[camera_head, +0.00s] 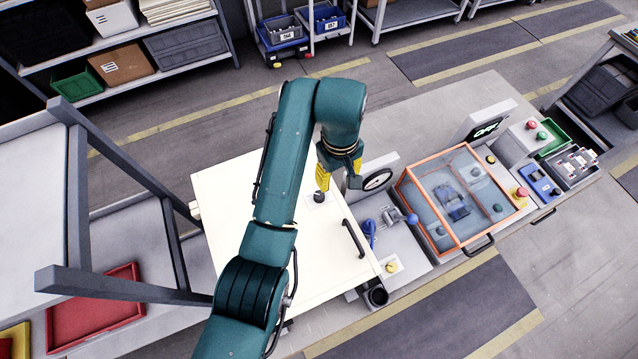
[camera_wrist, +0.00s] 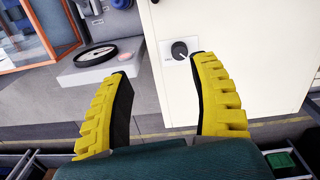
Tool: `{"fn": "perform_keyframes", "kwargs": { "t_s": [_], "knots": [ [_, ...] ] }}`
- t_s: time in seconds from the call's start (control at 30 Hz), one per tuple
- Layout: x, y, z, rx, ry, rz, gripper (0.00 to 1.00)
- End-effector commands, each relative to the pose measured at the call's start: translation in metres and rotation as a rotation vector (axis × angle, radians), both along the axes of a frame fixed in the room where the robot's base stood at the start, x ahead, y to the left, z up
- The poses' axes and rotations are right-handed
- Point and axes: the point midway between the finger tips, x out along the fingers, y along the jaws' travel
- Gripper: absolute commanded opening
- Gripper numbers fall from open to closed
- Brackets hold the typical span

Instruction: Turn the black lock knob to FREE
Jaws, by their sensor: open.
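The black lock knob (camera_wrist: 180,50) sits on a small light plate on the cream panel (camera_wrist: 260,60). In the wrist view it lies beyond my gripper's fingertips, near the right finger, with a white pointer mark; the lettering beside it is too small to read. In the head view the knob (camera_head: 319,196) is just below the yellow fingers. My gripper (camera_wrist: 160,70) is open, its two yellow fingers wide apart with nothing between them. In the head view my gripper (camera_head: 325,176) is above the knob; I cannot tell whether it touches.
A black handle (camera_head: 354,238) is on the panel right of the knob. A round dial gauge (camera_head: 377,180) stands close by on the right. Farther right are a blue tool (camera_head: 370,232) and an orange-framed clear case (camera_head: 460,195). A grey frame (camera_head: 125,160) stands at the left.

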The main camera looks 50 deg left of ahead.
Motion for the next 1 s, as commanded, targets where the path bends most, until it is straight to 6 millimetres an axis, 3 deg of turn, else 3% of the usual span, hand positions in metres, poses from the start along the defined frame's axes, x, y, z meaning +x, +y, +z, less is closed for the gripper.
{"fn": "perform_keyframes", "kwargs": {
  "t_s": [0.03, 0.1, 0.2, 0.33, 0.8, 1.0],
  "knots": [
    [-0.008, 0.025, -0.005, 0.008, -0.014, 0.048, 0.62],
    [-0.016, 0.045, -0.002, 0.019, -0.028, 0.087, 0.62],
    [-0.021, 0.054, -0.006, 0.018, -0.026, 0.107, 0.62],
    [-0.02, 0.053, -0.022, 0.017, -0.025, 0.106, 0.62],
    [-0.015, 0.052, -0.132, 0.018, -0.025, 0.103, 0.62],
    [-0.013, 0.052, -0.161, 0.019, -0.027, 0.103, 0.62]
  ]
}}
